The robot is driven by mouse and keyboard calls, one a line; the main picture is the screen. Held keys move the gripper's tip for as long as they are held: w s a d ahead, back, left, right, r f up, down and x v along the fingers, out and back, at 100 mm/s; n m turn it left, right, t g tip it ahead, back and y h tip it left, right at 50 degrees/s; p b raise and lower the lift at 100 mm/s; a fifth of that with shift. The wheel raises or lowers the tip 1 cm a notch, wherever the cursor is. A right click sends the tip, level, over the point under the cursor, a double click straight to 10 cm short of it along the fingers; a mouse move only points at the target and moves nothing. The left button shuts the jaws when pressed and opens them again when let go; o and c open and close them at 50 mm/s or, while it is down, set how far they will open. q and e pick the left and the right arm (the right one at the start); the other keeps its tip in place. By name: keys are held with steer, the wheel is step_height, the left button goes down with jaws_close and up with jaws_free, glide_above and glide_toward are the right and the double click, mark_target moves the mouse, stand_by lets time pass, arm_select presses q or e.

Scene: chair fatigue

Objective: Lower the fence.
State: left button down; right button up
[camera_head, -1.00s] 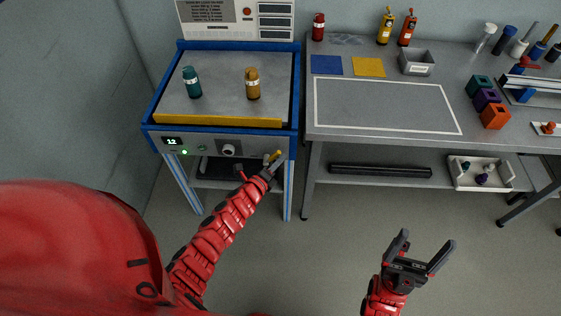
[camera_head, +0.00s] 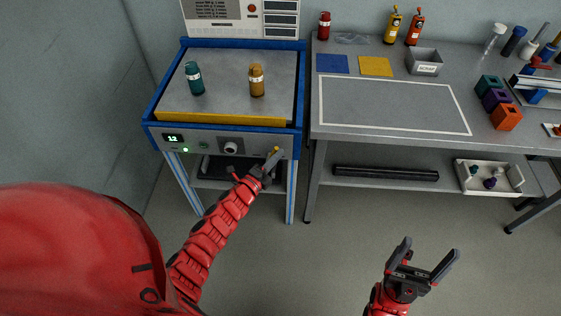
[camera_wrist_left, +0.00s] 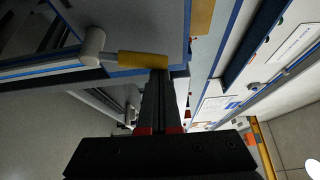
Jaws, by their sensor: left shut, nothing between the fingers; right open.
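The yellow fence (camera_head: 222,118) runs along the front edge of the blue-framed machine's grey top. It stands as a raised bar, and part of it shows in the left wrist view (camera_wrist_left: 203,15). A lever with a yellow grip (camera_wrist_left: 143,60) sticks out from a light round hub (camera_wrist_left: 93,45) at the right of the front panel. It is small in the head view (camera_head: 276,150). My left gripper (camera_head: 274,160) is shut and empty, its tips against or just beside the yellow grip; contact is unclear. My right gripper (camera_head: 428,262) is open and empty above the floor.
A teal bottle (camera_head: 194,79) and an amber bottle (camera_head: 256,81) stand on the machine top (camera_head: 225,75) behind the fence. The panel has a display and knob (camera_head: 231,148). A grey workbench (camera_head: 395,105) stands to the right. The floor in front is clear.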

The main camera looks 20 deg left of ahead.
arm_select(q)
steer(key=s+a+n+t+y+b, duration=0.1)
steer(key=a+n+t+b, duration=0.4)
steer(key=n, duration=0.6)
steer(key=shift+s+a+f+y+b, duration=0.2)
steer(key=shift+s+a+y+b, duration=0.35)
steer(key=shift+b, duration=0.8)
steer(key=shift+w+a, duration=0.15)
steer(key=shift+a, duration=0.05)
